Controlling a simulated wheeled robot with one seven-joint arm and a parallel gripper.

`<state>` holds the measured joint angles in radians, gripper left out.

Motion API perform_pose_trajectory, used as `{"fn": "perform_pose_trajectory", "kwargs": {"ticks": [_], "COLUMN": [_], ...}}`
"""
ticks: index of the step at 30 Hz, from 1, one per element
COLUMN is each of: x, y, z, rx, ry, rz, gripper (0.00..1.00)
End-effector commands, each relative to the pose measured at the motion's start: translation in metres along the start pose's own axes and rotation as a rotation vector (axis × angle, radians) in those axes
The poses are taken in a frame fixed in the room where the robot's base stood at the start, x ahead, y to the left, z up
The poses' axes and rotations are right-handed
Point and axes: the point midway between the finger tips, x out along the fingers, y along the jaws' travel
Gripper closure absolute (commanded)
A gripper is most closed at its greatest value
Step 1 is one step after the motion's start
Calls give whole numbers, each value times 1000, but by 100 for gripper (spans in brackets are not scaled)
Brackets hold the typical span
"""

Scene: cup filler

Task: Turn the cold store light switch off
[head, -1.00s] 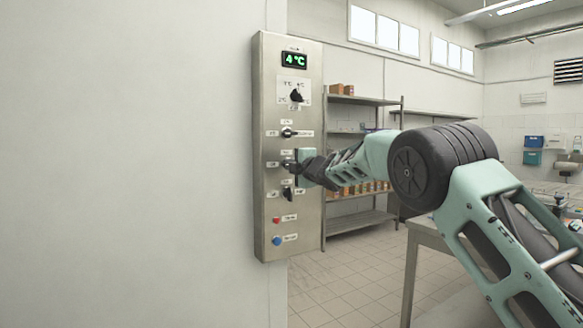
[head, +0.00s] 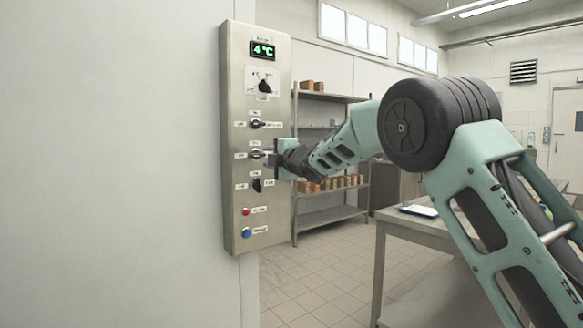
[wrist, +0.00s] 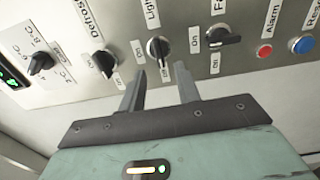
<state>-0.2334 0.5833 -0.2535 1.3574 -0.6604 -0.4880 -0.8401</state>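The steel control panel (head: 238,190) stands upright on the wall edge. My gripper (head: 272,158) is in front of this knob. In the wrist view my gripper (wrist: 161,73) is open and empty, its two fingertips apart, just below the knob and one to each side. I cannot tell whether they touch it.
The Defrost knob (wrist: 105,62) and Fan knob (wrist: 222,38) flank the Light knob closely. The temperature knob (wrist: 40,63), red Alarm button (wrist: 264,51) and blue button (wrist: 308,45) are farther out. A shelf rack (head: 330,96) and a metal table (head: 410,228) stand behind.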

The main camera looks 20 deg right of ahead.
Motion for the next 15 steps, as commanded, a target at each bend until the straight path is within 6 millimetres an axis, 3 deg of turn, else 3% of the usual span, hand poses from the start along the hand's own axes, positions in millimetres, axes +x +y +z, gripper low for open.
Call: {"fn": "perform_pose_trajectory", "kwargs": {"ticks": [9, 15], "x": [-70, -102], "y": [-1, -1], "z": [0, 0], "rx": [2, 0], "ry": [-1, 0], "rz": [1, 1], "gripper": [67, 67]}}
